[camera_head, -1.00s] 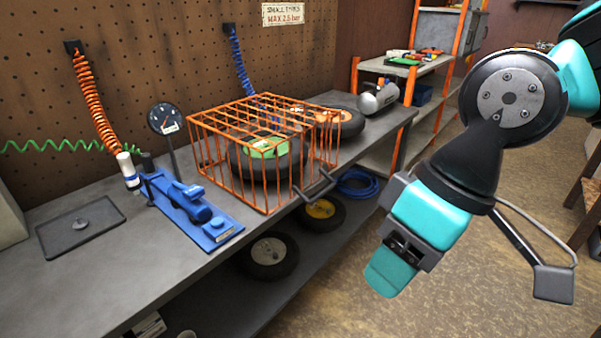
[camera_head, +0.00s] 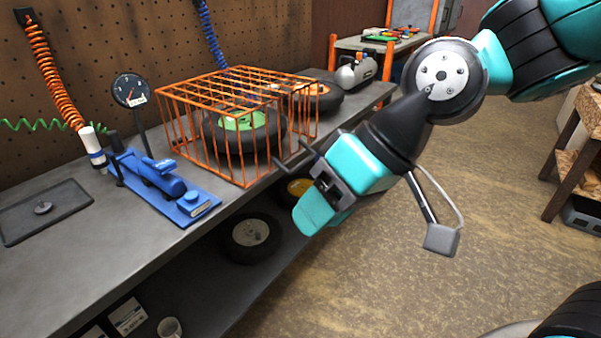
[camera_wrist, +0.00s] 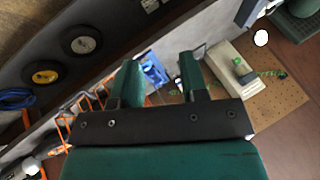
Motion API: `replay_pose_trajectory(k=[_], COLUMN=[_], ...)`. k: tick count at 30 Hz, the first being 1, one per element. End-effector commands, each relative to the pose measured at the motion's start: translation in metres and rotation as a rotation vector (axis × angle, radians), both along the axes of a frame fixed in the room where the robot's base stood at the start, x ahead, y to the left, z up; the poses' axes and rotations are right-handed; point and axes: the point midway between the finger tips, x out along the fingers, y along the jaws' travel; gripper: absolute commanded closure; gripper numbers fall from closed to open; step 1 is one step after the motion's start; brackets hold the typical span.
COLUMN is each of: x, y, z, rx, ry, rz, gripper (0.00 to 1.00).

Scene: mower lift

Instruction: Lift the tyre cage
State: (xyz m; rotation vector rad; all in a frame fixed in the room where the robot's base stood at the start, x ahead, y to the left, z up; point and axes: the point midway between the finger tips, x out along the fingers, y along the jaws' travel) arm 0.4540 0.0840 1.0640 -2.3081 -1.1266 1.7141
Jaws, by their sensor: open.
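The tyre cage (camera_head: 180,128) is an orange wire box on the workbench, with a black tyre with a green hub (camera_head: 243,122) inside it. A dark handle (camera_head: 287,166) sticks out from its front side at the bench edge; my gripper partly covers that area. My gripper (camera_head: 316,208) is open and empty, in front of the bench edge, to the right of and lower than the cage, apart from it. In the wrist view its two green fingers (camera_wrist: 161,80) stand apart, with part of the orange cage (camera_wrist: 72,118) behind them at lower left.
A blue pump (camera_head: 163,180) and a gauge (camera_head: 130,90) stand left of the cage. A tyre with an orange hub (camera_head: 318,97) and a grey compressor (camera_head: 355,73) are to its right. Tyres (camera_head: 250,238) lie on the lower shelf (camera_head: 205,290).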

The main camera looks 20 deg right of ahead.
Motion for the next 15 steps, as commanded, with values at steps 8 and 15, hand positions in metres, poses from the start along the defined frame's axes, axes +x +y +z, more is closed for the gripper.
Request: replay_pose_trajectory(k=[8, 15], x=[0.099, 0.188], y=[0.023, -0.015], z=[-0.102, -0.164], rx=[0.459, 0.873], ry=[-0.064, -0.107], rz=[-0.302, -0.655], gripper=[0.60, 0.60])
